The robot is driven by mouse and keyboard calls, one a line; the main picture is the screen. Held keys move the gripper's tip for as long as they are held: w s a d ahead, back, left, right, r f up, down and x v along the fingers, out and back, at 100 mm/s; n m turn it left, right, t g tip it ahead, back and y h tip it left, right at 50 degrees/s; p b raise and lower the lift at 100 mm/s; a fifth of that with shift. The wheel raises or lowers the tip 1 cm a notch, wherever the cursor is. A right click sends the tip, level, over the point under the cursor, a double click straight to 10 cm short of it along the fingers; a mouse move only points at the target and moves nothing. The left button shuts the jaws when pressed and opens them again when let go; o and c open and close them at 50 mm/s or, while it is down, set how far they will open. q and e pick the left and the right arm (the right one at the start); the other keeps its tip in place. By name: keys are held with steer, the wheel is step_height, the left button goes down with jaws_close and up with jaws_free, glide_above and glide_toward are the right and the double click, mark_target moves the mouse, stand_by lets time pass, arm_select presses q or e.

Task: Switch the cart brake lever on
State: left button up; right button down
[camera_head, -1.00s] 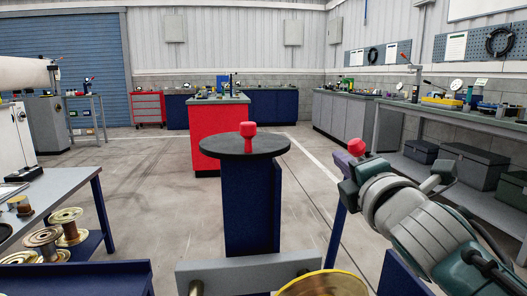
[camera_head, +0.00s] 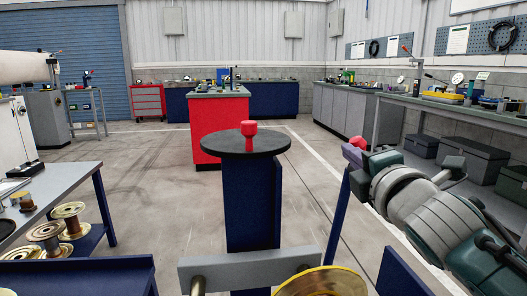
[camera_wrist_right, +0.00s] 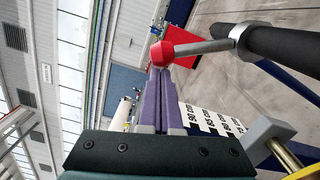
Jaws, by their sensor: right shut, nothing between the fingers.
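A red knob (camera_head: 358,142), which looks like the brake lever's end, shows just beyond my right gripper (camera_head: 353,157) in the head view. In the right wrist view the red knob (camera_wrist_right: 170,53) sits on a steel rod that runs right to a grey collar and a thick black bar. The right gripper's purple fingers (camera_wrist_right: 158,72) are shut with nothing between them. Their tips are right beside the knob; I cannot tell whether they touch it. The gripper partly hides the knob in the head view. My left gripper is not in view.
A blue pedestal with a round dark top (camera_head: 215,146) carries another red knob (camera_head: 249,129). A grey crossbar (camera_head: 235,271) and a gold spool (camera_head: 322,283) stand in front. A bench (camera_head: 50,180) with spools is at left. Open floor lies between.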

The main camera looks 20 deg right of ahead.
steer(key=shift+d+r, duration=0.1)
steer(key=shift+r, duration=0.05)
steer(key=shift+s+d+r+m+p, duration=0.2)
steer(key=shift+d+r+m+p, duration=0.55)
steer(key=shift+p, duration=0.25)
steer(key=s+d+m+p, duration=0.2)
steer(key=d+m+p, duration=0.2)
steer(key=d+m, duration=0.5)
steer(key=shift+s+d+r+m+p, duration=0.15)
steer(key=shift+d+r+m+p, duration=0.15)
steer(key=shift+m, duration=0.25)
steer(key=shift+r, duration=0.1)
